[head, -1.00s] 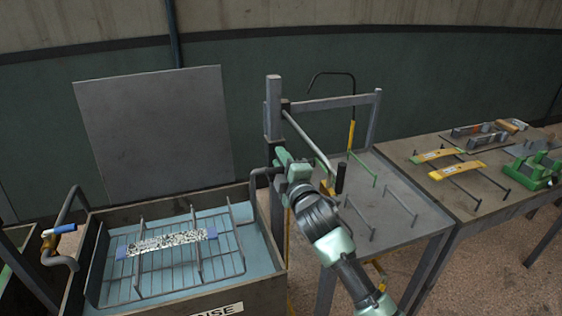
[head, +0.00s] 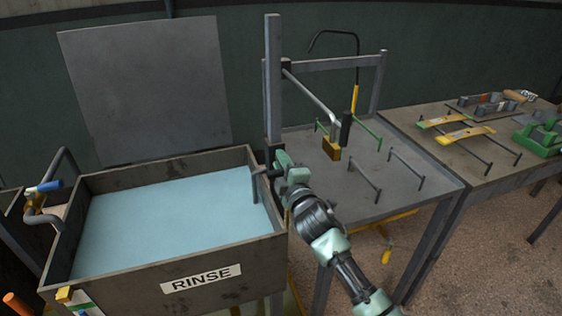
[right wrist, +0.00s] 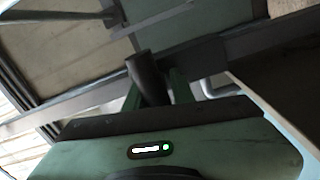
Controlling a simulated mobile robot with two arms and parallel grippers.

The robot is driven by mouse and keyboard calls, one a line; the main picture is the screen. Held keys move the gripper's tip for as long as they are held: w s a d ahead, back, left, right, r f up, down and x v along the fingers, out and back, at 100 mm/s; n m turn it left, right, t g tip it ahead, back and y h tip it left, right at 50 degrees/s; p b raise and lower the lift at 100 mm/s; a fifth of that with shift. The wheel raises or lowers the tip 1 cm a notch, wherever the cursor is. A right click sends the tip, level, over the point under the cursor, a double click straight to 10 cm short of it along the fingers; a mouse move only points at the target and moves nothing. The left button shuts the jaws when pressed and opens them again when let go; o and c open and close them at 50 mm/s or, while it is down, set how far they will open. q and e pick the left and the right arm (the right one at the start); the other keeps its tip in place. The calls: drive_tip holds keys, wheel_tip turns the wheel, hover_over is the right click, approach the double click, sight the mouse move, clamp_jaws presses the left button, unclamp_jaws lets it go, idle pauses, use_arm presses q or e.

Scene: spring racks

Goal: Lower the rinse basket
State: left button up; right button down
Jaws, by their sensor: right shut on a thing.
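The rinse tank (head: 230,256), marked RINSE, stands at the left of the head view, filled with pale blue water (head: 170,215). The rinse basket does not show now; only the flat water surface is seen. My right gripper (head: 270,172) is at the tank's right wall by the upright post (head: 273,75). It is shut on a dark handle, and a dark cylinder (right wrist: 147,76) shows at its fingers in the right wrist view. A bent grey bar (head: 257,185) reaches from beside the gripper down into the tank. My left gripper is not in view.
A grey table (head: 400,172) with green and grey rod racks stands to the right of the post. A slanted arm (head: 312,95) with a black grip (head: 346,128) overhangs it. A blue-handled valve (head: 45,187) is left of the tank.

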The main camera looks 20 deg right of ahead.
drive_tip(key=shift+a+f, duration=0.1)
drive_tip(key=shift+f, duration=0.5)
drive_tip(key=c, duration=1.3)
unclamp_jaws()
drive_tip(key=shift+o, duration=0.2)
drive_tip(key=shift+r, duration=0.15)
drive_tip(key=shift+r, duration=0.1)
drive_tip(key=s, duration=0.7)
drive_tip(key=shift+s+d+b, duration=0.2)
drive_tip(key=shift+s+b, duration=0.15)
drive_tip(key=shift+s, duration=0.05)
